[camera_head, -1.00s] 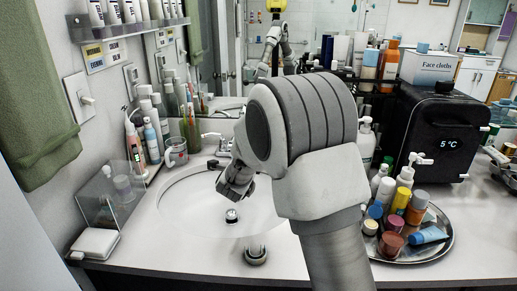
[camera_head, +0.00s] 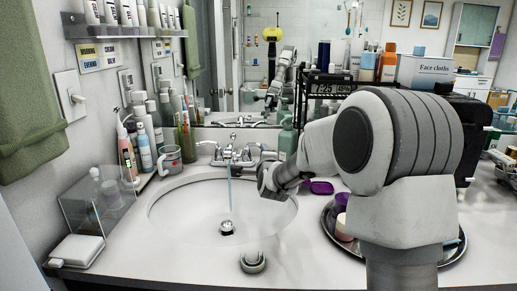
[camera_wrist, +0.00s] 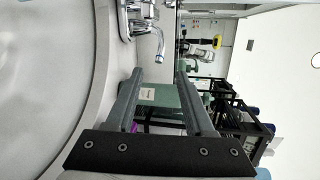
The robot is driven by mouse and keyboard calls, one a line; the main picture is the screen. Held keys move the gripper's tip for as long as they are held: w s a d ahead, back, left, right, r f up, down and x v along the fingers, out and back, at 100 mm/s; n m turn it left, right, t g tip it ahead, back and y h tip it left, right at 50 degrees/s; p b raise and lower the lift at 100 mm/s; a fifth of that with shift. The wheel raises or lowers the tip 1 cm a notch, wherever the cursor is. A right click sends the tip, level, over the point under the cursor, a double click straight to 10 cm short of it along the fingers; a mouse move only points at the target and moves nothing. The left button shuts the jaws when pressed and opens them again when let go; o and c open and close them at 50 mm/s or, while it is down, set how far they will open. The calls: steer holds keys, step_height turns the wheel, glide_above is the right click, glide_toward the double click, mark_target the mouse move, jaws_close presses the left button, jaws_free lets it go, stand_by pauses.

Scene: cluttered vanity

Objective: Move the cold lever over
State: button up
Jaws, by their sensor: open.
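The chrome faucet (camera_head: 232,152) stands at the back of the white basin (camera_head: 165,222). A thin bluish stream of water (camera_head: 229,190) falls from its spout toward the drain. Its left lever (camera_head: 207,143) and right lever (camera_head: 266,150) both show; no hot or cold marking is readable. My gripper (camera_head: 268,183) is right of the stream, in front of the right lever side, apart from the faucet. In the wrist view, my gripper (camera_wrist: 160,78) has its fingers apart with nothing held between them. The faucet (camera_wrist: 150,38) is beyond the fingertips there, its levers partly cut off.
A green bottle (camera_head: 287,140) stands behind my gripper, right of the faucet. A round metal tray (camera_head: 329,228) with small items is largely hidden by my arm. A cup (camera_head: 170,160) and toothbrushes stand left of the faucet. A clear box (camera_head: 95,200) is at the left edge.

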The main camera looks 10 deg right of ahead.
mark_target(259, 147)
steer(key=w, duration=0.4)
steer(key=w+f, duration=0.1)
steer(key=w, duration=0.4)
steer(key=w+f+b, duration=0.1)
steer(key=w, duration=0.3)
steer(key=shift+w+d+f, duration=0.15)
steer(key=shift+d, duration=0.15)
jaws_close()
stand_by(1.0)
